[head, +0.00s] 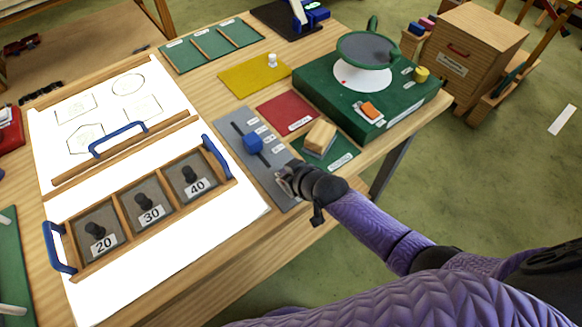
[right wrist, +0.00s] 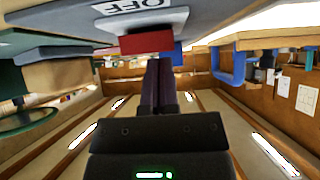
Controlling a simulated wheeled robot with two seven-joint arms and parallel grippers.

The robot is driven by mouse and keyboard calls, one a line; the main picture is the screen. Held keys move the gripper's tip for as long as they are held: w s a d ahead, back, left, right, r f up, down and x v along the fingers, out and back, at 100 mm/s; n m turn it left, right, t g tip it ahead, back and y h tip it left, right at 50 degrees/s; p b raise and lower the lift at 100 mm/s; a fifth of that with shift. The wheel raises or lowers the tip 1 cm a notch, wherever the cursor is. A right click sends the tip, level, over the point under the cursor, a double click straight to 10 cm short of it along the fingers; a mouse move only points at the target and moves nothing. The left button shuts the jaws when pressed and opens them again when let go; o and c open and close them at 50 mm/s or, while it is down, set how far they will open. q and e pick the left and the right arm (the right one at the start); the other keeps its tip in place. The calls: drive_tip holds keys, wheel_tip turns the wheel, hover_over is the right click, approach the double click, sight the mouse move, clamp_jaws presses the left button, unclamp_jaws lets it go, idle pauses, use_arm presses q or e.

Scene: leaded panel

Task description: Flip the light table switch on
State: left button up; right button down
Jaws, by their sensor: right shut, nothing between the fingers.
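The light table (head: 225,215) is a bright white surface at the left. Beside it lies a grey plate (head: 233,117) with a blue slider knob (head: 253,142) in a dark slot. In the right wrist view, which looks upside down, the plate's near part bears an OFF label (right wrist: 134,6) and a red block (right wrist: 146,43), apparently the switch. My right gripper hides this part in the head view. My right gripper (head: 284,176) is at the plate's near end, shut and empty. Its fingertips (right wrist: 164,62) appear close to the red block; I cannot tell whether they touch. My left gripper is out of view.
A wooden tray (head: 130,207) with knobbed weights and blue handles lies on the light table. A wooden block (head: 320,136) on a green mat sits close right of my gripper. A green box (head: 320,85) with a round dish stands farther back.

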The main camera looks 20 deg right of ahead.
drive_tip(key=r+p, duration=0.2)
drive_tip(key=r, duration=0.1)
drive_tip(key=r+p, duration=0.1)
drive_tip(key=p, duration=0.1)
drive_tip(key=shift+w+a+r, duration=0.1)
drive_tip(key=shift+w+r, duration=0.2)
drive_tip(key=shift+r, duration=0.05)
drive_tip(key=s+d+r+p, duration=0.2)
drive_tip(key=s+r+p, duration=0.1)
drive_tip(key=s+r, duration=0.2)
wheel_tip(320, 180, up, 2)
drive_tip(key=shift+r, duration=0.1)
drive_tip(key=shift+s+a, duration=0.1)
